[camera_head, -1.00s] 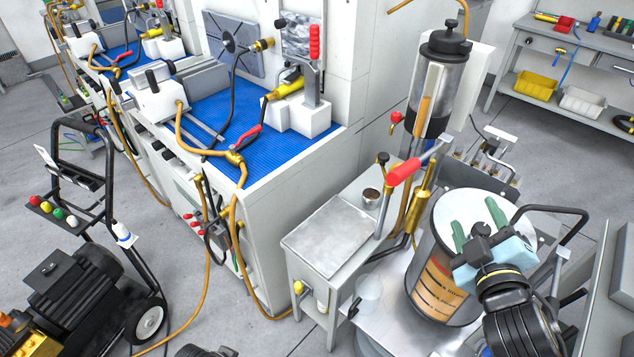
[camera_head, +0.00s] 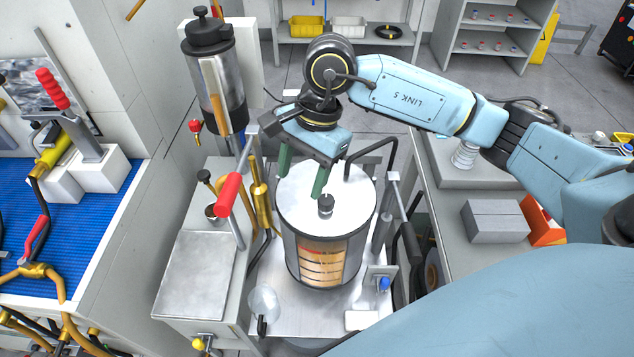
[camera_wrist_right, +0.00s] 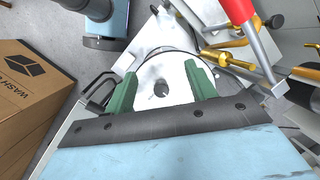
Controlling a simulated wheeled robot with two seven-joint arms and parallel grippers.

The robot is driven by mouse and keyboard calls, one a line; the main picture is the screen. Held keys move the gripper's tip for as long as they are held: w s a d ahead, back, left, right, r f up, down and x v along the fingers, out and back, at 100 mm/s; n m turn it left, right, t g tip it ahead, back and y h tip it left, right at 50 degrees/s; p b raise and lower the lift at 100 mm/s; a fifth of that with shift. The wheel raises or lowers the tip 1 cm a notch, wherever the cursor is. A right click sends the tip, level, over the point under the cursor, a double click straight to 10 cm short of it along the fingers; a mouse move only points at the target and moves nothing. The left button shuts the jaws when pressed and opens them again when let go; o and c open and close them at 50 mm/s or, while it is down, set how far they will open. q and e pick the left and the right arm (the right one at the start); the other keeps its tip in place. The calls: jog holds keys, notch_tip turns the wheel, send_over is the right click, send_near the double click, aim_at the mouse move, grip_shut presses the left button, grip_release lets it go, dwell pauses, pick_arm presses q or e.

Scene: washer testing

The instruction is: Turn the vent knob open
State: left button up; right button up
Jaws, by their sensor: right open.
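A round metal canister (camera_head: 297,245) with a pale flat lid stands in the middle of the head view. A small dark knob (camera_head: 326,205), which I take as the vent knob, sits upright on its lid. It also shows in the wrist view (camera_wrist_right: 161,89), framed between the fingers. My right gripper (camera_head: 301,184) is open and empty above the lid, with two green fingers (camera_wrist_right: 162,70) pointing down. The right-hand finger's tip appears close to the knob in the head view; I cannot tell whether they touch. My left gripper is not in view.
A red-handled lever (camera_head: 228,194) and brass pipes (camera_head: 259,195) stand left of the canister. A dark bent handle (camera_head: 381,145) rises behind it on the right. A cardboard box (camera_wrist_right: 30,95) shows in the wrist view. A grey bench (camera_head: 440,165) lies to the right.

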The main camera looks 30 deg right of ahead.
aim_at(326, 199)
jog(key=w+d+r+h, duration=0.1)
jog(key=w+d+h, duration=0.15)
jog(key=d, duration=0.35)
jog(key=shift+h, duration=0.35)
jog(key=f, duration=0.8)
jog(key=f+p, duration=0.1)
jog(key=f, duration=0.4)
jog(key=shift+s+d, duration=0.15)
jog(key=shift+s, duration=0.2)
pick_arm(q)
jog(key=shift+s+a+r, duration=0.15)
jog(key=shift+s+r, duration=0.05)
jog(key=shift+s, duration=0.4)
pick_arm(e)
jog(key=c, duration=1)
